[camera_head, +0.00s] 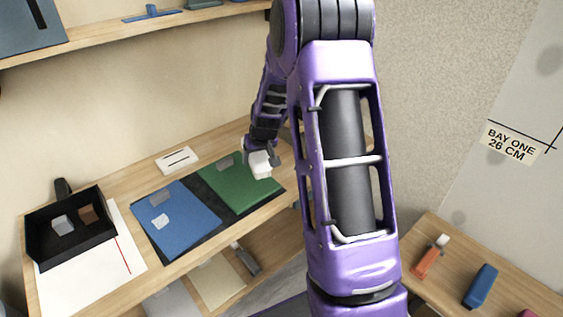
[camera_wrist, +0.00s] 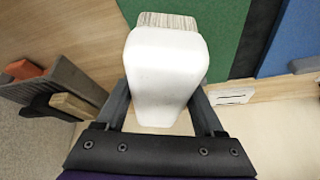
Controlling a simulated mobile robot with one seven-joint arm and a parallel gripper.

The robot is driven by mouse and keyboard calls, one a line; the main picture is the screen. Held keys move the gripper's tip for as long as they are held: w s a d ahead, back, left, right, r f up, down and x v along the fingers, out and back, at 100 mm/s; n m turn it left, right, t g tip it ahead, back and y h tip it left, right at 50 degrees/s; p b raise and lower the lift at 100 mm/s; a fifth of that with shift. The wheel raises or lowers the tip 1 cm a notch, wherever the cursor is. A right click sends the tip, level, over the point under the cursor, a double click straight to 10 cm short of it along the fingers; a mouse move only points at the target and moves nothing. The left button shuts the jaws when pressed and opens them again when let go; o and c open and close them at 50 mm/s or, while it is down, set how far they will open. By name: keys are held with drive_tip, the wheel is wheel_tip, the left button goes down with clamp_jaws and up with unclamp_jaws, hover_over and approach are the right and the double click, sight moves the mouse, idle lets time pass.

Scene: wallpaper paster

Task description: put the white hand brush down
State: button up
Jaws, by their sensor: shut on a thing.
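The white hand brush (camera_wrist: 165,70) is between the two fingers of my gripper (camera_wrist: 165,95), which is shut on it. Its pale bristles (camera_wrist: 168,20) show at the top of the wrist view. In the head view the white brush (camera_head: 260,164) is at the end of my gripper (camera_head: 262,152), over the right part of the green folder (camera_head: 226,183). I cannot tell whether the brush touches the green surface.
A blue folder (camera_head: 176,222) lies left of the green one on a dark mat (camera_head: 278,187). A black box (camera_head: 70,248) stands at the left on a white sheet (camera_head: 85,285). A white card (camera_head: 176,160) lies behind. A lower shelf and a right table (camera_head: 445,285) hold other tools.

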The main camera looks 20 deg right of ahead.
drive_tip(key=r, duration=0.1)
hover_over(282, 159)
drive_tip(key=s+a, duration=0.1)
drive_tip(key=s, duration=0.1)
drive_tip(key=shift+m+h, duration=0.3)
drive_tip(key=f, duration=0.3)
drive_tip(key=f+b, duration=0.1)
drive_tip(key=f, duration=0.5)
drive_tip(key=shift+w+d+f, duration=0.2)
drive_tip(key=shift+d, duration=0.15)
drive_tip(key=shift+f+b, duration=0.2)
drive_tip(key=shift+b, duration=0.2)
drive_tip(key=o, duration=1.4)
drive_tip(key=shift+r, duration=0.1)
